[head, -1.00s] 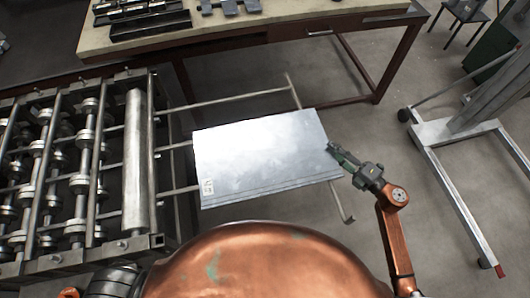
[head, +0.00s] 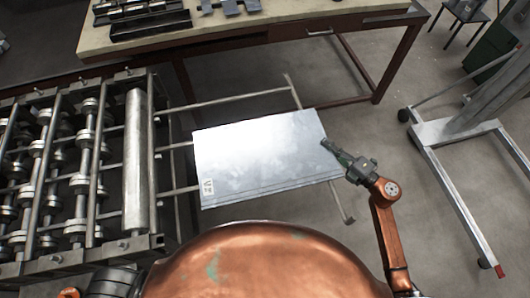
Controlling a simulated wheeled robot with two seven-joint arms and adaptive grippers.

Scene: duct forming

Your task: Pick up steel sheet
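The steel sheet (head: 260,158) is a flat, shiny, pale rectangle with a small label at its lower left corner. It lies on the bars of a support rack (head: 292,92) that sticks out from the roller machine. My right gripper (head: 328,146) is at the sheet's right edge, its fingertips over or at the edge. The fingers are too small to tell whether they are open or shut on it. My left gripper is not in view; only part of what looks like my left arm shows at the bottom left.
The roll-forming machine (head: 140,165) with several rollers stands at the left. A workbench (head: 250,32) with tools is behind the sheet. A grey metal stand on wheels (head: 455,175) is at the right. The floor between the sheet and the stand is clear.

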